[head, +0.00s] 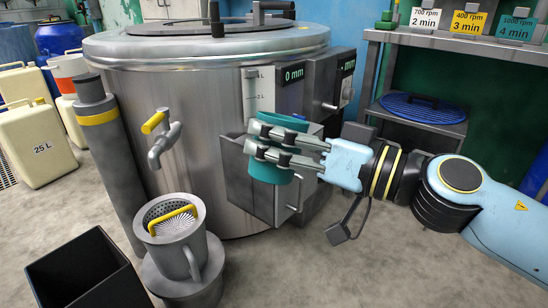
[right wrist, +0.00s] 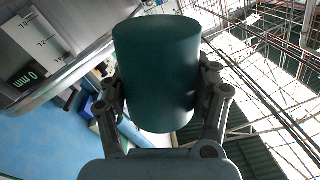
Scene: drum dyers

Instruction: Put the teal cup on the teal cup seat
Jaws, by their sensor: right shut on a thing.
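The teal cup (head: 268,170) is held in the air in front of the big steel drum in the head view. My right gripper (head: 258,140) reaches in from the right and is shut on the cup, one finger above the other across its side. In the right wrist view, the cup (right wrist: 157,75) sits between the two fingers, which press on its sides. I cannot make out a teal cup seat in either view. My left gripper is not in view.
The steel drum (head: 205,90) stands close behind the cup, with a yellow-handled tap (head: 160,135) on its side. A grey jug (head: 175,240) and a black open box (head: 85,275) stand at front left. A metal shelf (head: 440,42) with rpm signs stands at right.

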